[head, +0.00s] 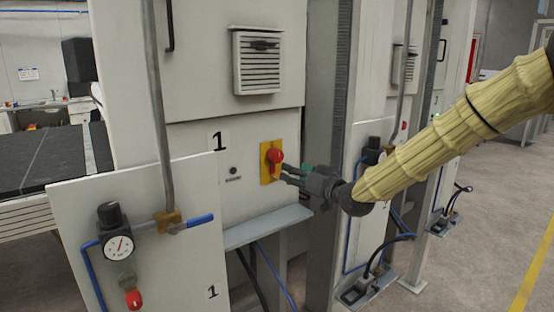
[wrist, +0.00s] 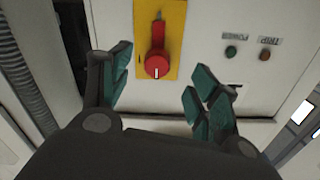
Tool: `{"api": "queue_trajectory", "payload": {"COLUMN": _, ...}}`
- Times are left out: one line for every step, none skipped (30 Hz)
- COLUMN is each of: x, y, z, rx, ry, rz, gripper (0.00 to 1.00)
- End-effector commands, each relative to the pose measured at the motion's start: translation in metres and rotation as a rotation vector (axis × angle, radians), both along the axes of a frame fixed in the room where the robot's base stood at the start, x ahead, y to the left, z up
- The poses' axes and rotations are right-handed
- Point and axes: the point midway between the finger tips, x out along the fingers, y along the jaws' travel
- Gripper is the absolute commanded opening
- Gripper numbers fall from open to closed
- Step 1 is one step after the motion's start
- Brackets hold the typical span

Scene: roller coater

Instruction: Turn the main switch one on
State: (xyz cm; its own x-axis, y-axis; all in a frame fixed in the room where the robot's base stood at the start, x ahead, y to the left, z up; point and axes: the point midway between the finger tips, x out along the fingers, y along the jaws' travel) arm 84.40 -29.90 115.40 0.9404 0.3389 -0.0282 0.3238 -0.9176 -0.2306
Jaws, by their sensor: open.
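The main switch one (head: 275,157) is a red rotary knob on a yellow plate (head: 265,172), mounted on a white cabinet panel marked 1. In the wrist view the red knob (wrist: 157,62) sits on its yellow plate at the top, with a white mark on its round end. My gripper (head: 284,174) is open, close to the right of the knob in the head view. In the wrist view the teal finger pads of my gripper (wrist: 158,92) are spread, with the knob ahead between them, nearer the left finger. I cannot tell whether a finger touches the knob.
A green button (wrist: 231,52) and an orange button (wrist: 265,54) sit to the right of the switch in the wrist view. A grey ledge (head: 267,226) juts out below the switch. A pressure gauge (head: 118,247) and a vertical pipe (head: 160,110) stand at left.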

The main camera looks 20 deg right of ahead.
Motion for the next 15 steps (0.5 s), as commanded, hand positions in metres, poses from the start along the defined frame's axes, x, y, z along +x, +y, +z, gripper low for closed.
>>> {"api": "queue_trajectory", "payload": {"x": 0.001, "y": -0.002, "z": 0.009, "rx": 0.002, "ry": -0.016, "rz": 0.001, "gripper": 0.61}}
{"api": "queue_trajectory", "payload": {"x": 0.001, "y": -0.003, "z": 0.012, "rx": 0.002, "ry": -0.021, "rz": 0.001, "gripper": 0.61}}
{"api": "queue_trajectory", "payload": {"x": 0.002, "y": -0.003, "z": 0.015, "rx": 0.002, "ry": -0.027, "rz": 0.001, "gripper": 0.61}}
{"api": "queue_trajectory", "payload": {"x": 0.003, "y": -0.003, "z": 0.017, "rx": 0.002, "ry": -0.029, "rz": 0.002, "gripper": 0.61}}
{"api": "queue_trajectory", "payload": {"x": 0.004, "y": -0.003, "z": 0.018, "rx": 0.002, "ry": -0.03, "rz": 0.003, "gripper": 0.61}}
{"api": "queue_trajectory", "payload": {"x": 0.006, "y": -0.002, "z": 0.019, "rx": 0.002, "ry": -0.032, "rz": 0.002, "gripper": 0.61}}
{"api": "queue_trajectory", "payload": {"x": 0.009, "y": -0.002, "z": 0.019, "rx": 0.002, "ry": -0.032, "rz": 0.002, "gripper": 0.61}}
{"api": "queue_trajectory", "payload": {"x": 0.011, "y": -0.001, "z": 0.019, "rx": 0.001, "ry": -0.032, "rz": 0.002, "gripper": 0.61}}
{"api": "queue_trajectory", "payload": {"x": 0.015, "y": 0.001, "z": 0.019, "rx": 0.001, "ry": -0.031, "rz": 0.003, "gripper": 0.61}}
{"api": "queue_trajectory", "payload": {"x": 0.018, "y": 0.002, "z": 0.018, "rx": 0.001, "ry": -0.031, "rz": 0.003, "gripper": 0.61}}
{"api": "queue_trajectory", "payload": {"x": 0.022, "y": 0.003, "z": 0.018, "rx": 0.0, "ry": -0.03, "rz": 0.003, "gripper": 0.61}}
{"api": "queue_trajectory", "payload": {"x": 0.027, "y": 0.005, "z": 0.018, "rx": 0.0, "ry": -0.03, "rz": 0.003, "gripper": 0.61}}
{"api": "queue_trajectory", "payload": {"x": 0.03, "y": 0.007, "z": 0.018, "rx": 0.0, "ry": -0.03, "rz": 0.004, "gripper": 0.61}}
{"api": "queue_trajectory", "payload": {"x": 0.035, "y": 0.009, "z": 0.018, "rx": 0.0, "ry": -0.03, "rz": 0.004, "gripper": 0.61}}
{"api": "queue_trajectory", "payload": {"x": 0.04, "y": 0.011, "z": 0.018, "rx": 0.0, "ry": -0.03, "rz": 0.003, "gripper": 0.61}}
